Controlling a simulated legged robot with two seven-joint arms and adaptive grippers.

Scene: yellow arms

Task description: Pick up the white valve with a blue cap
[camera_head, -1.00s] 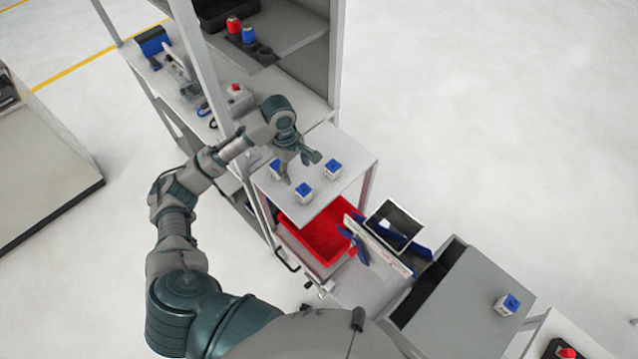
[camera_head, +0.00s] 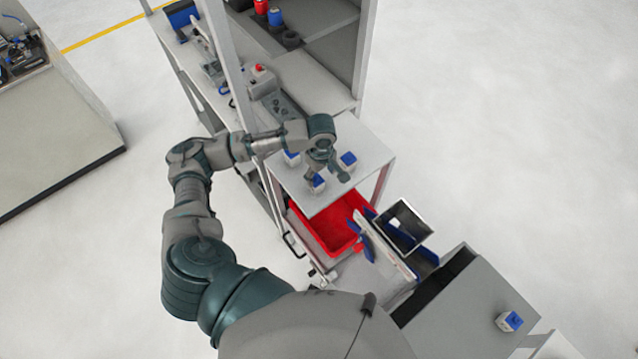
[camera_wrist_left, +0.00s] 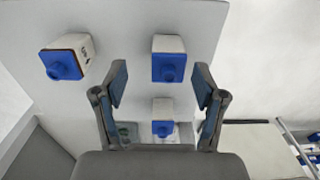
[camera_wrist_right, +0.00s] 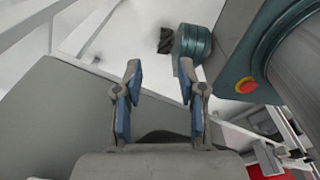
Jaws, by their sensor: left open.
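Three white valves with blue caps stand on the small grey shelf (camera_head: 318,207): one at the left (camera_head: 292,158), one at the front (camera_head: 318,182), one at the right (camera_head: 348,160). My left gripper (camera_head: 326,178) is open above them and partly covers them. In the left wrist view two valves (camera_wrist_left: 68,58) (camera_wrist_left: 168,58) lie beyond the fingertips, and another (camera_wrist_left: 163,117) shows between the open fingers (camera_wrist_left: 160,84). It holds nothing. Another such valve (camera_head: 510,321) sits on a grey surface at the lower right. My right gripper (camera_wrist_right: 160,75) is open and empty, seen only in its wrist view.
A red bin (camera_head: 330,233) sits below the shelf. A tilted metal-framed tray (camera_head: 404,226) and blue parts stand right of it. A frame post (camera_head: 222,70) rises beside the bench behind. Red and blue containers (camera_head: 275,16) stand farther back. The floor at the right is open.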

